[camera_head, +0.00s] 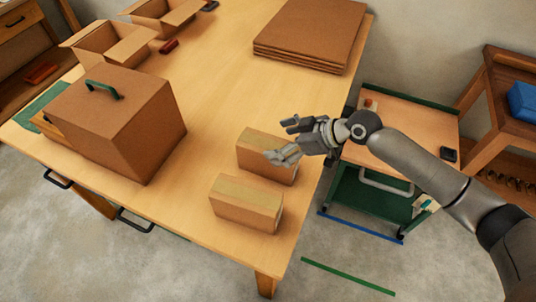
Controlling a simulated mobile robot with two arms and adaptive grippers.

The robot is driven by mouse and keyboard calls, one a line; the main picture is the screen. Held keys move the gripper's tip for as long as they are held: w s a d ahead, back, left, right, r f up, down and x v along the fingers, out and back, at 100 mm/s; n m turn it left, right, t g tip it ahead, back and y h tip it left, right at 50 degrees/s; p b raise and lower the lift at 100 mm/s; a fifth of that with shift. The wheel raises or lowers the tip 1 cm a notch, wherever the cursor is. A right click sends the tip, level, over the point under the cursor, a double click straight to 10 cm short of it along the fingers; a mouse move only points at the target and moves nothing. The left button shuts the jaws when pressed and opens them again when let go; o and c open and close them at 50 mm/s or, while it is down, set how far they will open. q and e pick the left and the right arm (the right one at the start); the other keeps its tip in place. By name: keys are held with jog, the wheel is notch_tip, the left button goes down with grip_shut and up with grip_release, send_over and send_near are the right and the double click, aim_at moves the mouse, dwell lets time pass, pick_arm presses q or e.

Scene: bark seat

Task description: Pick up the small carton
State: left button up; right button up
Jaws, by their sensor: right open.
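Two similar small brown cartons with tape along their tops stand near the right edge of the wooden table. The nearer carton (246,203) is close to the front right corner. The farther carton (262,146) stands just behind it. My right gripper (282,140) reaches in from the right, open and empty, with its fingers over the right end of the farther carton. Its fingers hide part of that carton's top. I cannot tell whether they touch it. My left gripper is not in view.
A large brown box with a green handle (120,120) stands on the table's left. Open cartons (110,45) and a flat cardboard stack (310,30) are at the back. A green cart (410,130) stands right of the table. The table's middle is clear.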

aim_at(270, 144)
jog(key=shift+w+a+f+p, duration=0.1)
jog(key=shift+a+f+p, duration=0.1)
jog(key=shift+a+p, duration=0.1)
jog(key=p+x, duration=0.1)
jog(key=x, duration=0.2)
jog(key=shift+d+f, duration=0.1)
jog(key=shift+f, duration=0.1)
jog(key=shift+w+a+f, duration=0.15)
jog(key=shift+a+f, duration=0.15)
jog(key=shift+f, duration=0.1)
jog(key=shift+c, duration=0.4)
jog(key=c, duration=1.4)
jog(key=shift+r, duration=0.1)
jog(key=shift+c, duration=1.1)
jog(key=shift+r, duration=0.1)
